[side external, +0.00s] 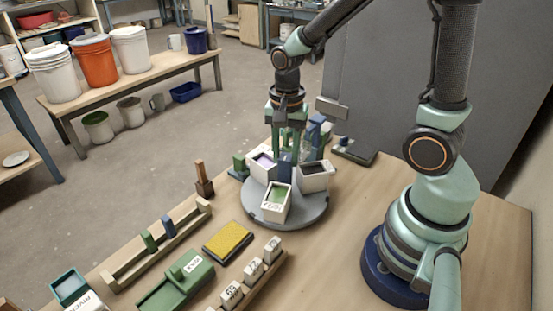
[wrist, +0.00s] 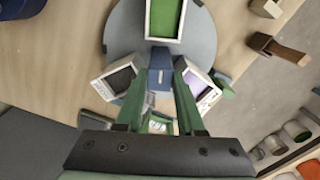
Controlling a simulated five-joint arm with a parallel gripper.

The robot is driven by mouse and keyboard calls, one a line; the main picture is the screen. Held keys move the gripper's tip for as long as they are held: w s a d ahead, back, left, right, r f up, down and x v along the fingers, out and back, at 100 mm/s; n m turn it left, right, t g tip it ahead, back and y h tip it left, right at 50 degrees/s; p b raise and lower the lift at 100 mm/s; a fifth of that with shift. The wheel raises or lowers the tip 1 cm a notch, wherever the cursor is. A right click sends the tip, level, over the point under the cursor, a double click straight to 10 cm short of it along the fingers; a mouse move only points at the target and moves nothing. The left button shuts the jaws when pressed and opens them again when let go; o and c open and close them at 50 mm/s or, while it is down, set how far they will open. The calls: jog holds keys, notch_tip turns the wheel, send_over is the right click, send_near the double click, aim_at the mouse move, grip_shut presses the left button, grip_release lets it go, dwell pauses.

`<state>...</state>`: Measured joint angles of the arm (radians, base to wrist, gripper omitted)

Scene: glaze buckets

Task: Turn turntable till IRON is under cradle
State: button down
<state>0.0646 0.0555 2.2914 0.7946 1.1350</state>
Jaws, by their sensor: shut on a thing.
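The round grey turntable (side external: 262,212) carries three white square buckets. The front bucket (side external: 275,206) holds green glaze, the left bucket (side external: 263,168) pale purple, and the right bucket (side external: 315,178) something dark. Labels show on some walls, but I cannot read which one is IRON. My gripper (side external: 287,150) reaches down over the turntable's middle. In the wrist view my gripper (wrist: 163,70) is shut on the blue central knob (wrist: 160,58), a finger on each side. The green bucket (wrist: 166,20) is beyond the knob there. I cannot make out the cradle for certain.
Blue and green blocks (side external: 319,128) stand behind the turntable. A brown wooden piece (side external: 204,184) stands to its left. A yellow pad (side external: 228,241), a green box (side external: 177,284) and a rack of white labelled blocks (side external: 253,269) lie in front. Bare table lies to the right.

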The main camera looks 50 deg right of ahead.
jog(key=n, duration=0.7)
jog(key=shift+n, duration=0.4)
jog(key=c, duration=0.6)
grip_release()
jog(key=shift+r, duration=0.15)
jog(key=shift+r, duration=3.4)
